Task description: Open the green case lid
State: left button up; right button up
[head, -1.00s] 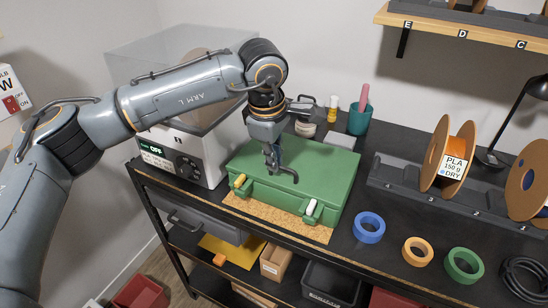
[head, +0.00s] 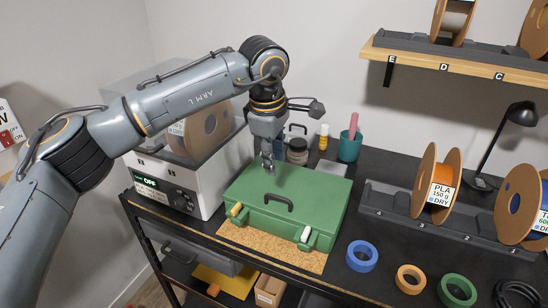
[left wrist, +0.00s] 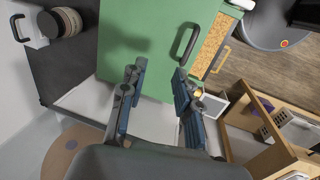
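The green case (head: 315,205) lies on a cork mat (head: 262,248) on the black bench, its lid shut. Its dark handle (head: 278,201) also shows in the left wrist view (left wrist: 187,42). A yellow latch (head: 236,210) is at its front left and a white latch (head: 306,235) at its front right; I cannot tell how they are set. My left gripper (head: 267,166) points down above the case's back left part, behind the handle. In the left wrist view its two fingers (left wrist: 159,70) are apart with nothing between them. My right gripper is not in view.
A dryer box (head: 180,185) with a spool stands close on the left. A jar (head: 297,151) and a teal cup (head: 349,148) stand behind the case. Spools (head: 437,190) on a rack and tape rolls (head: 362,256) are to the right.

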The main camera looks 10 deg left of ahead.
pick_arm(q)
notch_tip(320, 180, up, 12)
jog(key=s, duration=0.2)
jog(key=shift+a+f, duration=0.15)
jog(key=shift+a, duration=0.25)
jog(key=shift+s, duration=0.1)
